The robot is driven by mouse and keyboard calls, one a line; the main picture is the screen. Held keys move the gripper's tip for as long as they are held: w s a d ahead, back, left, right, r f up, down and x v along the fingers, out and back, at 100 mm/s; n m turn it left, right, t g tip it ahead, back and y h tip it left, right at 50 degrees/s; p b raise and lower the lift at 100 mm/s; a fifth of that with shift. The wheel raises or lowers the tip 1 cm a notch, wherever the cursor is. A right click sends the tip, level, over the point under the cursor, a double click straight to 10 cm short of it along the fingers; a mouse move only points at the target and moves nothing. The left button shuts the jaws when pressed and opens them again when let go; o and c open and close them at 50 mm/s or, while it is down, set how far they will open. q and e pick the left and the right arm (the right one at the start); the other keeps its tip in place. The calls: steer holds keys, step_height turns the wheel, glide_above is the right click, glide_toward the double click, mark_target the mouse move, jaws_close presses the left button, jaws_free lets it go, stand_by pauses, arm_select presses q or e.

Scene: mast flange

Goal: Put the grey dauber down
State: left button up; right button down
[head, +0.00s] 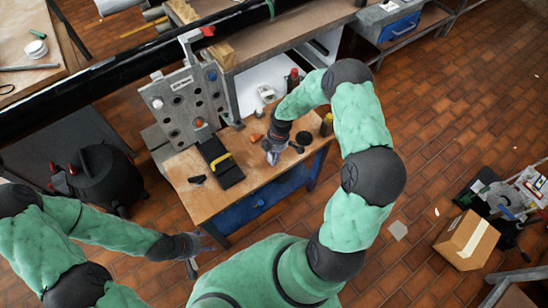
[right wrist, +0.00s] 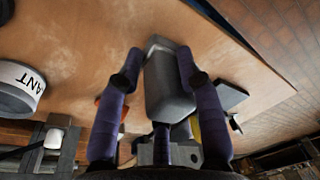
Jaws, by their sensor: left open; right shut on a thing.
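The grey dauber (right wrist: 168,85) is between the two purple-padded fingers of my right gripper (right wrist: 159,58) in the right wrist view. The right gripper is shut on it. In the head view the right gripper (head: 275,148) is over the right part of the small wooden table (head: 205,203), with the dauber (head: 270,156) partly hidden by it. I cannot tell whether the dauber touches the tabletop. My left gripper (head: 198,258) is open and empty, low in front of the table's left corner.
A grey plate with holes (head: 180,118) stands at the table's back. A black tray (head: 229,174) with a yellow item lies left of the right gripper. A dark round piece (head: 303,138) and a yellow-topped bottle (head: 327,122) stand right. The table's front left is mostly bare.

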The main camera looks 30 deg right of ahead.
steer(key=shift+f, duration=0.85)
steer(key=shift+f+b, duration=0.2)
steer(key=shift+b, duration=0.1)
steer(key=c, duration=0.8)
jaws_free()
steer(key=shift+r, duration=0.1)
